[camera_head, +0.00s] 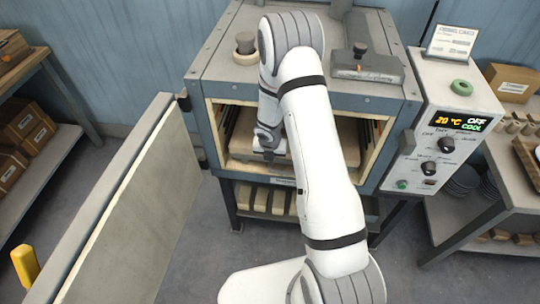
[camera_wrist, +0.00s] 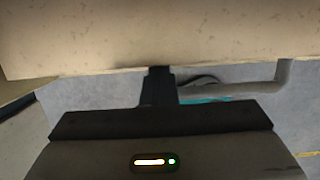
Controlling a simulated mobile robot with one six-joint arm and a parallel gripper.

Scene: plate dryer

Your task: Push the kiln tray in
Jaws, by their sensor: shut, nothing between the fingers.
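The kiln tray (camera_head: 238,167) is a pale slab inside the open kiln, partly hidden by my arm in the head view. In the wrist view the tray (camera_wrist: 150,35) fills the top of the picture, with its edge running across. My gripper (camera_head: 268,152) is at the kiln mouth, at the tray's front, left of the opening's middle. In the wrist view the dark fingers of my gripper (camera_wrist: 158,75) are shut with nothing between them. Their tips reach the tray's edge; I cannot tell whether they touch it. A grey bar (camera_wrist: 250,93) shows below the tray, right of the fingers.
The kiln (camera_head: 205,90) stands with its door (camera_head: 130,215) swung open to the left. A control box (camera_head: 450,150) reading 20 °C and OFF is on its right. Shelves stand at far left and a table at right. Grey floor (camera_head: 200,260) lies open in front.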

